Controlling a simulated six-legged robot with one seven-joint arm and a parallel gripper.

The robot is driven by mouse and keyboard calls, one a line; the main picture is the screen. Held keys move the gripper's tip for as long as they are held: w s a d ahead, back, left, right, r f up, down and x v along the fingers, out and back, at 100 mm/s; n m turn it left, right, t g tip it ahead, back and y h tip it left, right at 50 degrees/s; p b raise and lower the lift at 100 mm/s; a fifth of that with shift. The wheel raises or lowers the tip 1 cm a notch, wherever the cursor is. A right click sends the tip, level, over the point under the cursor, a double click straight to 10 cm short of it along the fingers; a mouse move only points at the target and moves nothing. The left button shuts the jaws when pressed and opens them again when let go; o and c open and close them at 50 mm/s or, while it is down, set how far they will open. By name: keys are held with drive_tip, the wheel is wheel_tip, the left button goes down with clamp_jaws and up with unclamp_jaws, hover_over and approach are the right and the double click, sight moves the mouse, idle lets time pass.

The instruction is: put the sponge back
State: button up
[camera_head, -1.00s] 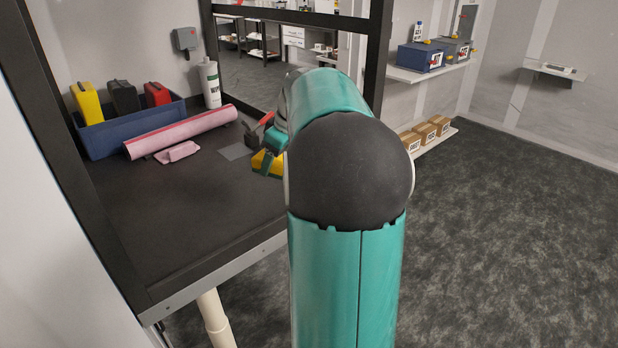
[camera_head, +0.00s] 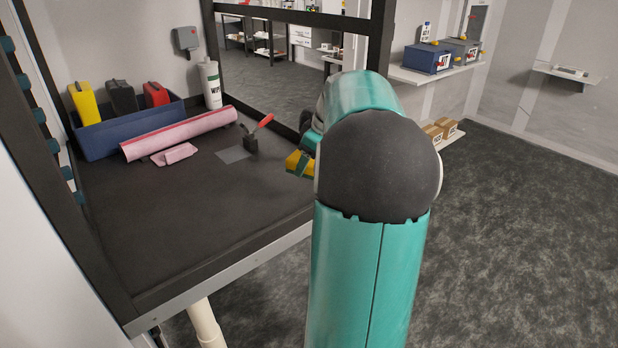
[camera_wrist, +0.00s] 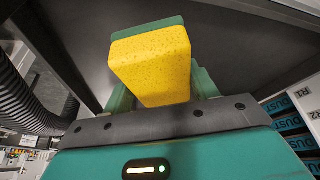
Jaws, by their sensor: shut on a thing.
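The yellow sponge (camera_wrist: 152,62) is held between the green fingers of my gripper (camera_wrist: 160,88) in the wrist view, tilted. In the head view a corner of the sponge (camera_head: 296,161) shows beside my gripper (camera_head: 300,165), left of my arm. It is held in the air over the right edge of the dark bench (camera_head: 200,225). A grey flat patch (camera_head: 232,155) lies on the bench to the left of the sponge. Most of my gripper is hidden behind my arm in the head view.
A red-handled brush-like tool (camera_head: 256,135) stands near the patch. A pink roll (camera_head: 180,133), a folded pink cloth (camera_head: 175,154), a blue bin (camera_head: 100,143) with several containers and a white bottle (camera_head: 210,85) sit behind. A dark frame post (camera_head: 384,40) rises at the bench corner.

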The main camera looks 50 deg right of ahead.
hover_over(305, 185)
drive_tip(key=s, duration=0.2)
drive_tip(key=f, duration=0.7)
drive_tip(key=shift+w, duration=0.25)
drive_tip(key=shift+f, duration=1.55)
drive_tip(key=shift+f, duration=0.15)
drive_tip(key=o, duration=0.9)
